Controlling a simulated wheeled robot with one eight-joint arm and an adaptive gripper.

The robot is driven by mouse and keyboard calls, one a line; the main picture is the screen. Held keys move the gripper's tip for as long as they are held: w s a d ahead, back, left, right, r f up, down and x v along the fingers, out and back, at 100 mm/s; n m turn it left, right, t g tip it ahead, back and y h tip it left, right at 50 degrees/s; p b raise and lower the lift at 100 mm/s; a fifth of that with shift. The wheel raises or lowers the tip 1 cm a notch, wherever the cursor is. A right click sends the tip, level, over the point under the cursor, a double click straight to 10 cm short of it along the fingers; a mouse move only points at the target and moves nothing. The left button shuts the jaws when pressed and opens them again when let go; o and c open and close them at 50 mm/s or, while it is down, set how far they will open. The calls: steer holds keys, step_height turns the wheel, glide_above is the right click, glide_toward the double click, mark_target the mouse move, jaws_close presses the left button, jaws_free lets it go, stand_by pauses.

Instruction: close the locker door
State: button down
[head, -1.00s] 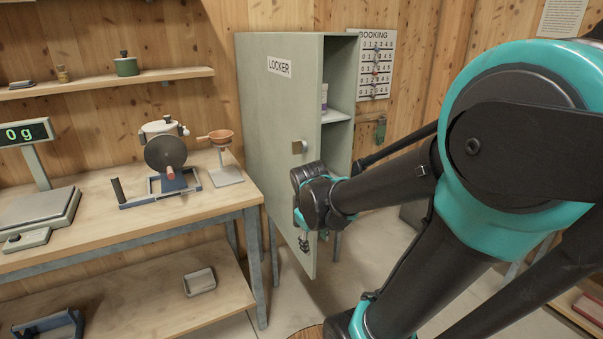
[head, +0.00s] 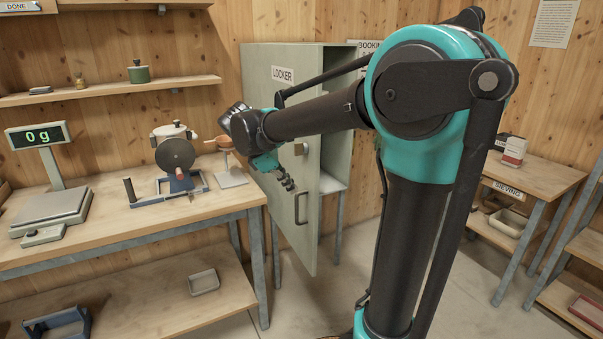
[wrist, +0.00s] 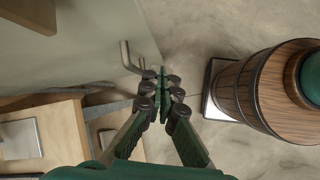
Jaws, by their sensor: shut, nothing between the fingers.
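The grey-green locker (head: 330,62) stands against the back wall. Its door (head: 312,235) is open, swung out toward the camera, and bears the LOCKER label. A bar handle (head: 301,207) is on its outer face; part of the interior shows to its right. My gripper (head: 289,185) is shut and empty, in front of the door's outer face, left of and a little above the handle in the head view. In the wrist view my fingertips (wrist: 162,75) are together just right of the handle (wrist: 128,58) and beside the door panel (wrist: 90,40); contact cannot be told.
A workbench (head: 100,225) with a scale (head: 52,205) and a hand-cranked device (head: 175,155) stands left of the door. A wooden barrel (wrist: 260,90) is at the right in the wrist view. Another table (head: 540,175) stands at the right. Floor between is open.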

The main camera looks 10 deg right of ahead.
steer(key=w+a+r+n+h, duration=0.2)
steer(key=w+a+r+n, duration=0.15)
steer(key=a+r, duration=0.35)
steer(key=n, duration=0.1)
glide_toward(309, 177)
steer(key=x, duration=0.5)
steer(key=shift+s+a+f, duration=0.15)
steer(key=shift+s+f, duration=0.15)
steer(key=shift+f, duration=0.15)
steer(key=shift+w+d, duration=0.15)
steer(key=shift+d, duration=0.25)
steer(key=shift+d, duration=0.1)
